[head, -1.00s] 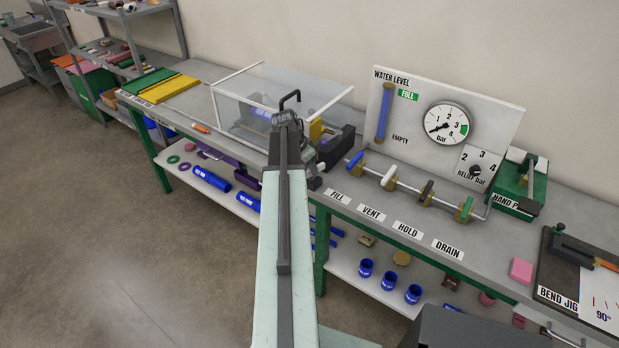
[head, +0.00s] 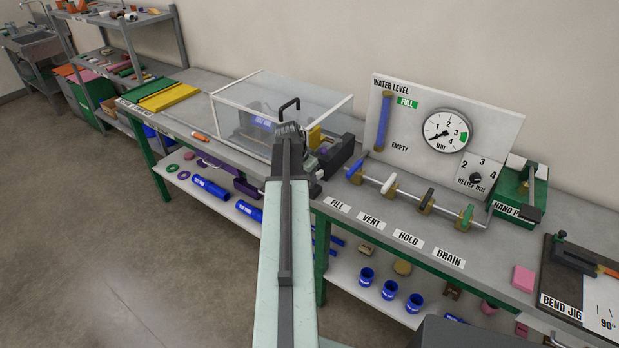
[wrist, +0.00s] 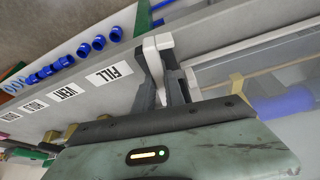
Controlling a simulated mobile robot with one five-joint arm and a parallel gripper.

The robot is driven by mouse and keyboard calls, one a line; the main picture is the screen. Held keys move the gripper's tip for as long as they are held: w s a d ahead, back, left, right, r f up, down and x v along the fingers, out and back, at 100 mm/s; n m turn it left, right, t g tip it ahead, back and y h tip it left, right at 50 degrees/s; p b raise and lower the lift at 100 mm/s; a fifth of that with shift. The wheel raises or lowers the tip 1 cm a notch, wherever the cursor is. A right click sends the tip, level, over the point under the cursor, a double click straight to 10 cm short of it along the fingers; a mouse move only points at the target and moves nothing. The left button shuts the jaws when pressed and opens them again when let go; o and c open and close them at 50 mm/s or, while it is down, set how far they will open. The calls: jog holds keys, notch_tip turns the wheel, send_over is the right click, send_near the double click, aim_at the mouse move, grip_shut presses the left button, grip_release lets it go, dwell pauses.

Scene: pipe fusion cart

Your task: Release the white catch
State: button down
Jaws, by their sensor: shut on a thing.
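The white catch (wrist: 154,62) is a small pale bent piece in the wrist view, at the edge of the bench beside the clear box. My gripper (wrist: 163,88) has its dark fingers on either side of it and is shut on it. In the head view my own arm and wrist cover the catch and most of the gripper. The clear box (head: 245,98) with a white frame and a black handle (head: 291,103) stands on the bench just behind my wrist. Its lid looks closed, and a blue pipe lies inside.
Right of my wrist are a pipe with coloured valve levers (head: 425,201) and a gauge panel (head: 480,110). A green hand pump (head: 515,190) stands further right. Labels line the bench's front edge. The lower shelf (head: 345,275) holds blue fittings. The floor at left is clear.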

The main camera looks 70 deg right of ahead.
jog(key=c, duration=1.4)
grip_release()
jog(key=p+v, duration=0.7)
jog(key=v, duration=0.1)
jog(key=shift+f, duration=0.15)
